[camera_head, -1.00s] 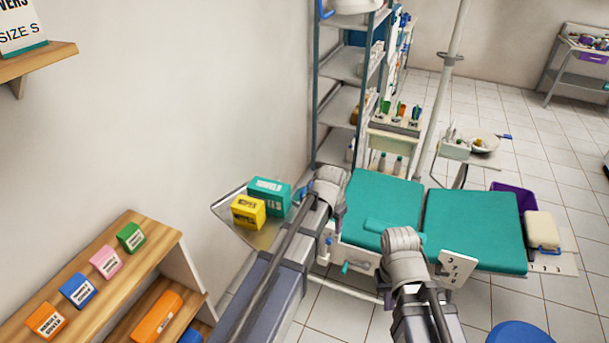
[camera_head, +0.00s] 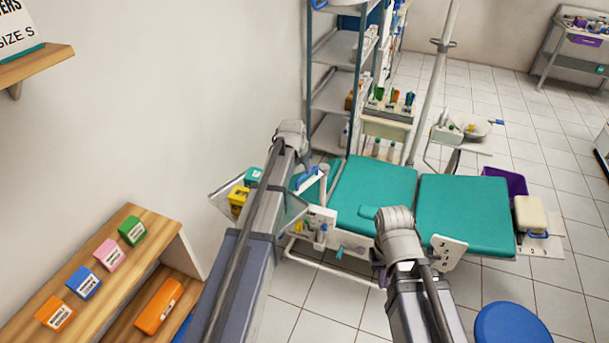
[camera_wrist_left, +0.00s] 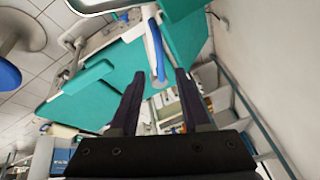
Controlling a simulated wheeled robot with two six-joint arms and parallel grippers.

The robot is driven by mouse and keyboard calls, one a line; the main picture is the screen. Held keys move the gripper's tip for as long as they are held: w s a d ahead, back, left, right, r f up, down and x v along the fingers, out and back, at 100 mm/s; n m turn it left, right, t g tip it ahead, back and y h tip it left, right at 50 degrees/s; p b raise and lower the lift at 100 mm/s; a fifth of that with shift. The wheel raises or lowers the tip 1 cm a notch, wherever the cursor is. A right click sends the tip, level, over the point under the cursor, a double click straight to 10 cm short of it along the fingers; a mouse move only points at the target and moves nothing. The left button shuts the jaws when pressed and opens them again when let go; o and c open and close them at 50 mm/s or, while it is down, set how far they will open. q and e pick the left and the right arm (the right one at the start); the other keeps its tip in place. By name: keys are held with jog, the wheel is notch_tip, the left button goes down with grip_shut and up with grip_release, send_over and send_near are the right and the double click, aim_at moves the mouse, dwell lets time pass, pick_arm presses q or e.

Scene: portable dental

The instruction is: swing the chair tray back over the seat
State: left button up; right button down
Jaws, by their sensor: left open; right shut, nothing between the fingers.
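The chair tray (camera_head: 220,193) is a clear or metallic plate at the chair's left side, off the seat, partly hidden by my left arm. A yellow box (camera_head: 238,199) and a teal box (camera_head: 254,175) stand on it. A blue handle (camera_head: 306,178) shows beside my arm. In the left wrist view my left gripper (camera_wrist_left: 160,73) is open, and the blue handle (camera_wrist_left: 156,50) appears between and beyond its fingertips; I cannot tell whether they touch. The teal seat (camera_head: 465,212) is to the right. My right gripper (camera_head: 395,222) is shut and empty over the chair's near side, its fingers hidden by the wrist.
A wooden shelf (camera_head: 118,215) with coloured boxes stands at the lower left by the wall. A metal rack (camera_head: 330,90) and a white pole (camera_head: 433,80) stand behind the chair. A blue stool (camera_head: 512,325) is at the lower right. Tiled floor is open in front.

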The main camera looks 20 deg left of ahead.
aim_at(305, 174)
pick_arm(q)
jog(key=b+x, duration=0.4)
jog(key=x, duration=0.2)
jog(key=shift+f+b, duration=0.1)
jog(key=shift+b, duration=0.25)
grip_shut()
dwell(1.1)
